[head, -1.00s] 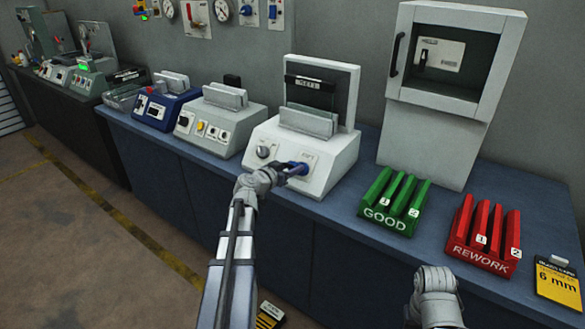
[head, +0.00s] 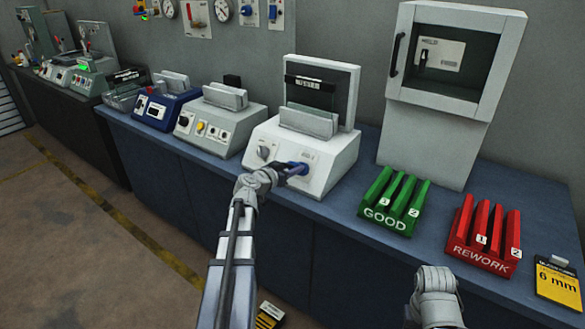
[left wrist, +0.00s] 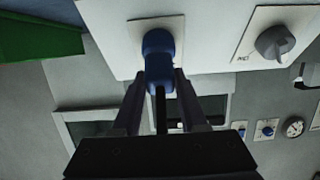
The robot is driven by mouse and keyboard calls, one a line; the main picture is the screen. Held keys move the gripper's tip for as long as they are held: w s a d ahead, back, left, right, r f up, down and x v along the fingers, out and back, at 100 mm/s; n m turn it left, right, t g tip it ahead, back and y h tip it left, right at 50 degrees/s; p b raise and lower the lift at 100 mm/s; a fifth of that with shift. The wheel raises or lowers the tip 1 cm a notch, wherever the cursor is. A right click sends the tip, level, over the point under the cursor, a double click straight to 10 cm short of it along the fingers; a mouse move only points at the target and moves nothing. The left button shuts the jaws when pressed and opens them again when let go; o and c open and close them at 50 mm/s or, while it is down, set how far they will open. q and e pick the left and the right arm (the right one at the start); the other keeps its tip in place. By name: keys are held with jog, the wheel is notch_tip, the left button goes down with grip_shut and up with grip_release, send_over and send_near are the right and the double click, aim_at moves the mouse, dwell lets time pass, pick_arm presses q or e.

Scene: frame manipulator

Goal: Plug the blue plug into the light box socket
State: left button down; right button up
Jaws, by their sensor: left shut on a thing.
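The light box (head: 310,140) is a white sloped unit with a dark upright panel, standing on the blue bench. A knob (head: 264,153) is on the left of its front face, and the socket plate (left wrist: 172,25) is to the right of the knob. My left gripper (head: 282,170) is shut on the blue plug (head: 298,168) at the front face. In the left wrist view the blue plug (left wrist: 159,60) sits against the socket plate, covering the socket opening, with a dark cable behind it. My right arm (head: 436,290) shows at the lower right; its fingertips cannot be made out.
A green GOOD rack (head: 394,202) and a red REWORK rack (head: 484,237) stand to the right. A white cabinet (head: 452,90) is behind them. A grey unit (head: 213,122) and a blue unit (head: 165,108) stand to the left.

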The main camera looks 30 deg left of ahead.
pick_arm(q)
jog(key=shift+w+f+b, duration=0.35)
jog(key=shift+w, duration=0.1)
dwell(0.4)
jog(key=shift+c, duration=1.8)
grip_release()
jog(key=shift+s, duration=0.15)
jog(key=p+v, duration=0.2)
jog(key=v, duration=0.5)
jog(key=shift+s+r, duration=0.15)
jog(key=shift+s, duration=0.1)
